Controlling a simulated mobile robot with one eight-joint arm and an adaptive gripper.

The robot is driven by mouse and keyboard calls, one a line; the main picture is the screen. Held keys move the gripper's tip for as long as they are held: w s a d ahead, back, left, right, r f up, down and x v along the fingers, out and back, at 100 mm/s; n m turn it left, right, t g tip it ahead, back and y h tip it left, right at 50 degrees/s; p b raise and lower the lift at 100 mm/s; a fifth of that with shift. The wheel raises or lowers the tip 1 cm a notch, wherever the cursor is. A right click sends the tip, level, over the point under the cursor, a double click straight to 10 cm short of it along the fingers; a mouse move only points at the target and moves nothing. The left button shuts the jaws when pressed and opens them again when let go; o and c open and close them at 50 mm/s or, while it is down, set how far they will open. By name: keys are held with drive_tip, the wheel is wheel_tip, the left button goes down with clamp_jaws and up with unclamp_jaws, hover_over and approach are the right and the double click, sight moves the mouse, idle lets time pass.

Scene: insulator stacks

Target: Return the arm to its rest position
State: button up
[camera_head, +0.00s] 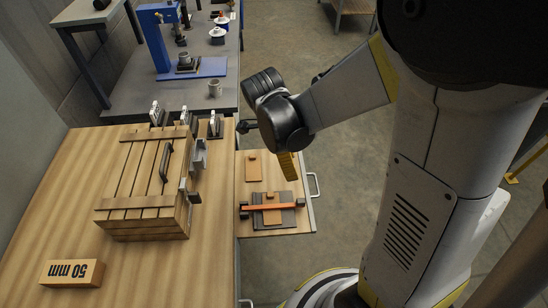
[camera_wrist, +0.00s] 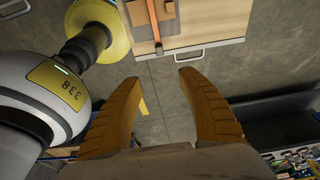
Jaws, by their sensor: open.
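My gripper (camera_wrist: 157,78) shows in the wrist view as two ribbed orange-brown fingers spread apart, with bare floor between them and nothing held. In the head view, my arm bends over the gap right of the wooden table, and one yellowish finger of my gripper (camera_head: 288,165) shows below the dark wrist. The other finger is hidden there. The finger appears just above the far right part of a pulled-out wooden drawer or shelf (camera_head: 290,226); I cannot tell the height between them.
A slatted wooden crate (camera_head: 117,203) and a "50 mm" block (camera_head: 72,273) are on the wooden table (camera_head: 35,225). An orange strip (camera_head: 268,207) lies across a dark board on the drawer. A blue press (camera_head: 162,40) stands on the grey bench. Open floor (camera_head: 335,175) lies right.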

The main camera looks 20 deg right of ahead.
drive_tip(key=s+a+r+n+t+y+b, duration=0.1)
drive_tip(key=s+r+n+t+b, duration=0.1)
drive_tip(key=n, duration=0.8)
drive_tip(key=s+a+r+n+t+y+b, duration=0.1)
drive_tip(key=s+r+n+t+b, duration=0.2)
drive_tip(key=r+n+t, duration=0.3)
drive_tip(key=s+n, duration=0.1)
drive_tip(key=n, duration=0.4)
drive_tip(key=shift+s+a+r+y, duration=0.2)
drive_tip(key=shift+r+y, duration=0.1)
